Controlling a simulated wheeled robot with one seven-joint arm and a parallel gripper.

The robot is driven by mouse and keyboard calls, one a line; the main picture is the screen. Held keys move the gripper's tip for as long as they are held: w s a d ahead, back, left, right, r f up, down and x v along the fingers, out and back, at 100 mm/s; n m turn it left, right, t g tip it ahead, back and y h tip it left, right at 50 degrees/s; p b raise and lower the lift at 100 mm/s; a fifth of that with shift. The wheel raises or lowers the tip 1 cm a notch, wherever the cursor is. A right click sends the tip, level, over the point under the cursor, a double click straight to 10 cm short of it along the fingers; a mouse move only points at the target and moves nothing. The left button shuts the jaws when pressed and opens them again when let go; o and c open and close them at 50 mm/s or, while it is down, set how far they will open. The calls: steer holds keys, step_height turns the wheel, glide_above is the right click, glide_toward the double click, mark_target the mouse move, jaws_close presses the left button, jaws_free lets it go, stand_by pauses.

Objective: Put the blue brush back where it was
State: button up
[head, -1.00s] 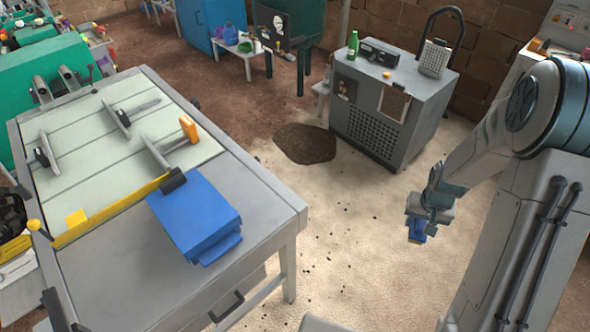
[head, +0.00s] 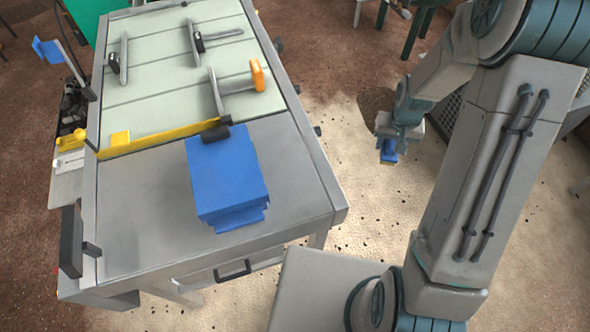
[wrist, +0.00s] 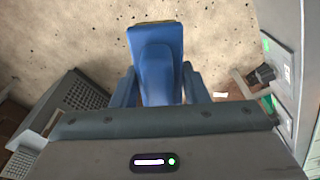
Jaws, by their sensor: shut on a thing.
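My gripper (head: 390,142) hangs over the floor, to the right of the workbench, and points down. It is shut on the blue brush (head: 388,155), whose lower end sticks out below the jaws. In the wrist view the blue brush (wrist: 157,45) sits between the two blue-grey fingers, with a thin yellowish edge at its far end. The fingers hide part of it.
A grey perforated cabinet (head: 455,110) stands behind my arm. Sandy floor (head: 375,210) lies clear between bench and arm.

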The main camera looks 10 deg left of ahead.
steer(key=s+a+r+n+b, duration=0.25)
steer(key=s+a+b, duration=0.2)
steer(key=s, duration=0.25)
steer(key=s+a+r+n+b, duration=0.1)
steer(key=s+a+r+b, duration=0.25)
steer(key=s+a, duration=0.2)
steer(key=s+a+r+n+b, duration=0.2)
steer(key=s+a+r+b, duration=0.15)
steer(key=s, duration=0.35)
steer(key=p, duration=0.2)
glide_above(302, 175)
steer(key=shift+y, duration=0.4)
steer(key=f, duration=0.6)
steer(key=shift+s+d+f, duration=0.15)
steer(key=shift+s, duration=0.05)
steer(key=shift+f+p, duration=0.4)
steer(key=shift+f, duration=1.6)
steer(key=shift+f, duration=0.25)
steer(key=o, duration=0.9)
steer(key=shift+r, duration=0.1)
steer(key=shift+o, duration=0.2)
